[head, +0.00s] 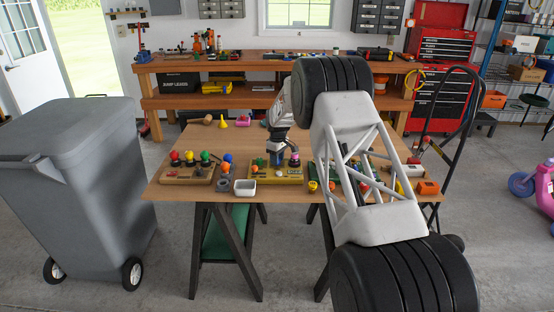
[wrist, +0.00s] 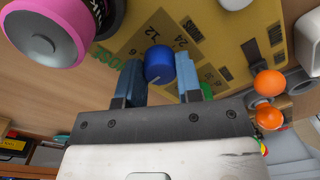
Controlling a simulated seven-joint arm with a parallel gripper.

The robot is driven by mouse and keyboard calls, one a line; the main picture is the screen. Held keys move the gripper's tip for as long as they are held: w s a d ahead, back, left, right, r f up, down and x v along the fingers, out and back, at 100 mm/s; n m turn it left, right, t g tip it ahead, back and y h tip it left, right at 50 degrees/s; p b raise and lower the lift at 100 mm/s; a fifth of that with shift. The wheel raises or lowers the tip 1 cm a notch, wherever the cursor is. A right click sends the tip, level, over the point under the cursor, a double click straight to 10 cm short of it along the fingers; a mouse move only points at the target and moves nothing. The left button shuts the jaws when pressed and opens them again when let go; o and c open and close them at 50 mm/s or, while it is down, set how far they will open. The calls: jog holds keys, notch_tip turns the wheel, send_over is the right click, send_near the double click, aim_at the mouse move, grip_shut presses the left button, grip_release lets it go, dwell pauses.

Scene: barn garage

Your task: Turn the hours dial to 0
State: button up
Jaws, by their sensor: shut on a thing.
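The hours dial (wrist: 159,62) is a blue round knob on a yellow panel (wrist: 215,45), with printed marks 12 and 24 beside it in the wrist view. A short pale line shows near its lower edge, partly between the fingers. My gripper (wrist: 160,76) has its two blue fingers on either side of the dial and is shut on it. In the head view, my gripper (head: 278,157) reaches down over the yellow panel (head: 262,179) on the table; the dial is too small to make out there. I cannot see a 0 mark.
On the table (head: 225,143) are another board (head: 187,177) with coloured knobs and a white tray (head: 245,188).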

jog(key=shift+f, duration=0.1)
jog(key=o, duration=0.9)
jog(key=shift+o, duration=0.2)
jog(key=shift+r, duration=0.2)
jog(key=shift+w+r, duration=0.1)
jog(key=shift+r, duration=3.65)
jog(key=shift+d, duration=0.1)
